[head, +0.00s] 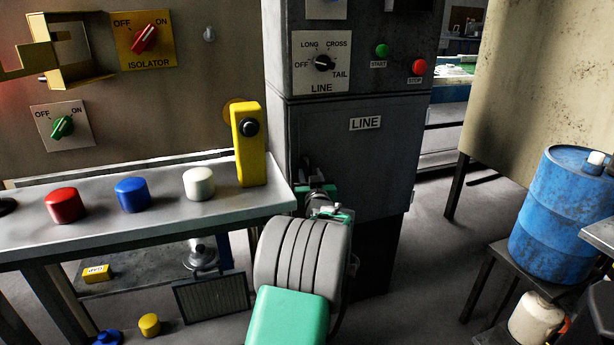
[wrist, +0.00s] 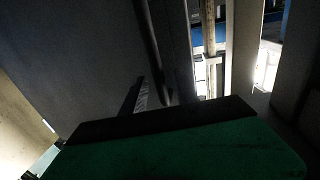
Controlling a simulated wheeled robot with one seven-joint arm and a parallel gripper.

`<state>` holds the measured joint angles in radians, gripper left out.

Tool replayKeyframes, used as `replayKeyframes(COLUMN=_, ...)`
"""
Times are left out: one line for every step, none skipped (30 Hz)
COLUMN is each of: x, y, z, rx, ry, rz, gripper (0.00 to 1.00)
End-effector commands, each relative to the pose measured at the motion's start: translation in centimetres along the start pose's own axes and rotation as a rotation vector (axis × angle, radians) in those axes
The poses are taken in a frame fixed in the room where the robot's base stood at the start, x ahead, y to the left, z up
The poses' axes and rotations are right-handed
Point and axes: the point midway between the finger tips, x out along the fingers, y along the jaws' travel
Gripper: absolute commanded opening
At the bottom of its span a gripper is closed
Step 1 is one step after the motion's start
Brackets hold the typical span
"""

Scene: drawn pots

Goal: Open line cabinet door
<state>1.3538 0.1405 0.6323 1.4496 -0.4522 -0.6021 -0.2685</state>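The line cabinet (head: 372,82) is a tall dark grey cabinet in the middle of the head view. My arm reaches up to the cabinet's lower left front, and my gripper (head: 322,202) is there, mostly hidden behind my grey and green wrist. I cannot tell whether it touches the door, and the fingers are too hidden to judge. In the wrist view a large dark grey surface (wrist: 85,60), possibly the cabinet, fills the left; the handle cannot be made out.
A grey bench (head: 110,222) at left holds red (head: 65,205), blue (head: 132,193) and white (head: 199,183) caps and a yellow box (head: 249,150). A blue barrel (head: 563,215) stands on a dark stand at right. Open floor (head: 440,240) lies between cabinet and barrel.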

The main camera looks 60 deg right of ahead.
Motion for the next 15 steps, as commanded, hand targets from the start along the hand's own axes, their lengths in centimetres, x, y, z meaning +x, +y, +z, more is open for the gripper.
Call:
replayKeyframes(x=0.52, y=-0.10, z=0.14, rx=0.000, ry=-0.001, rz=-0.002, gripper=0.36)
replayKeyframes(x=0.73, y=-0.13, z=0.15, rx=0.000, ry=-0.001, rz=-0.002, gripper=0.36)
replayKeyframes(x=0.92, y=-0.15, z=0.07, rx=0.000, ry=-0.001, rz=-0.002, gripper=0.36)
replayKeyframes(x=1.01, y=-0.16, z=0.04, rx=0.000, ry=-0.001, rz=-0.002, gripper=0.36)
replayKeyframes(x=1.04, y=-0.17, z=0.01, rx=0.001, ry=-0.001, rz=-0.002, gripper=0.36)
replayKeyframes(x=1.05, y=-0.18, z=-0.01, rx=0.001, ry=-0.001, rz=-0.002, gripper=0.36)
replayKeyframes(x=1.03, y=-0.23, z=-0.01, rx=0.001, ry=-0.001, rz=-0.003, gripper=0.36)
replayKeyframes(x=1.02, y=-0.26, z=-0.01, rx=0.001, ry=-0.001, rz=-0.003, gripper=0.36)
replayKeyframes(x=1.01, y=-0.28, z=-0.01, rx=0.001, ry=-0.001, rz=-0.003, gripper=0.36)
replayKeyframes(x=1.01, y=-0.28, z=-0.01, rx=0.001, ry=-0.001, rz=-0.003, gripper=0.36)
replayKeyframes(x=1.01, y=-0.27, z=0.00, rx=0.001, ry=-0.001, rz=-0.003, gripper=0.34)
replayKeyframes(x=1.00, y=-0.27, z=0.00, rx=0.001, ry=-0.001, rz=-0.003, gripper=0.30)
replayKeyframes(x=1.00, y=-0.27, z=0.00, rx=0.001, ry=-0.001, rz=-0.003, gripper=0.28)
replayKeyframes(x=1.00, y=-0.27, z=0.00, rx=0.001, ry=-0.001, rz=-0.003, gripper=0.25)
replayKeyframes(x=0.99, y=-0.26, z=0.01, rx=0.001, ry=-0.001, rz=-0.003, gripper=0.22)
